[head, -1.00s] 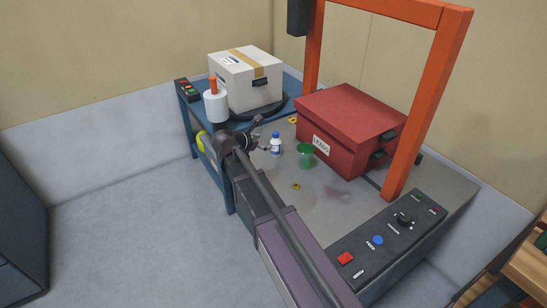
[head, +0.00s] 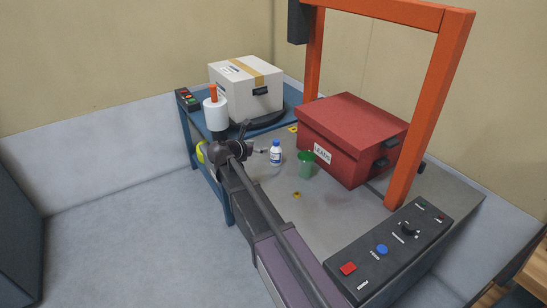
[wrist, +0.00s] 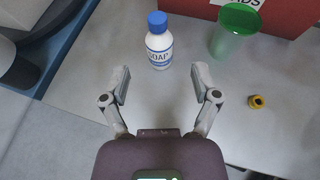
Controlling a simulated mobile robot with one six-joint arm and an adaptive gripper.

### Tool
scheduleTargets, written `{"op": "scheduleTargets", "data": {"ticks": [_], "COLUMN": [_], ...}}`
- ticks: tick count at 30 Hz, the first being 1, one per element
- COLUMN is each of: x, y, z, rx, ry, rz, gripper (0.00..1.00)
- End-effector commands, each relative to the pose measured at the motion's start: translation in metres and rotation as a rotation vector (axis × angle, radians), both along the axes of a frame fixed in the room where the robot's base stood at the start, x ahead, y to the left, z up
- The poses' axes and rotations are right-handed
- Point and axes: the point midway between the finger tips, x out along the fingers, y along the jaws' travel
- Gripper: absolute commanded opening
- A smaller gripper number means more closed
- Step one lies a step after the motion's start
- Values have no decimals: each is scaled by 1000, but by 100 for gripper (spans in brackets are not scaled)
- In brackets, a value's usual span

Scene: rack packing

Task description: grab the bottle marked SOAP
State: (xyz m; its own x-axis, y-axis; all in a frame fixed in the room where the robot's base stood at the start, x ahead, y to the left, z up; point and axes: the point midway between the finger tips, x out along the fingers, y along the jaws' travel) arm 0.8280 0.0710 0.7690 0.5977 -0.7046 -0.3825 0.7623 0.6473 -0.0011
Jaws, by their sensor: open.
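The SOAP bottle (wrist: 159,46) is small and white with a blue cap and a label reading SOAP. It stands upright on the grey table in the wrist view, and it also shows in the head view (head: 275,154). My gripper (wrist: 159,82) is open and empty, its two fingers spread just short of the bottle, with the bottle ahead of the gap between them. In the head view my gripper (head: 259,149) is just left of the bottle, and its fingers are too small there to make out clearly.
A green cup (head: 306,165) stands close to the right of the bottle. Behind it is a red box (head: 350,125) marked LEADS, under an orange frame (head: 430,110). A yellow ring-like piece (wrist: 257,101) lies on the table. A white carton (head: 240,85) stands at the back left.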

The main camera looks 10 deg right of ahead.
Motion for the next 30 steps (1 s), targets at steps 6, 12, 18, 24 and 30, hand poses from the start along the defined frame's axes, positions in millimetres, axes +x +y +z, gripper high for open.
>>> {"op": "scheduleTargets", "data": {"ticks": [6, 12, 18, 24, 30], "x": [22, 36, 40, 39, 42], "y": [-24, -41, -47, -47, -50], "z": [-16, -24, -25, -25, -27], "rx": [1, 0, 1, 0, 1], "ry": [-1, 0, -1, 0, -1], "rz": [-3, -1, 0, -1, -2], "gripper": [79, 79, 79, 79, 79]}}
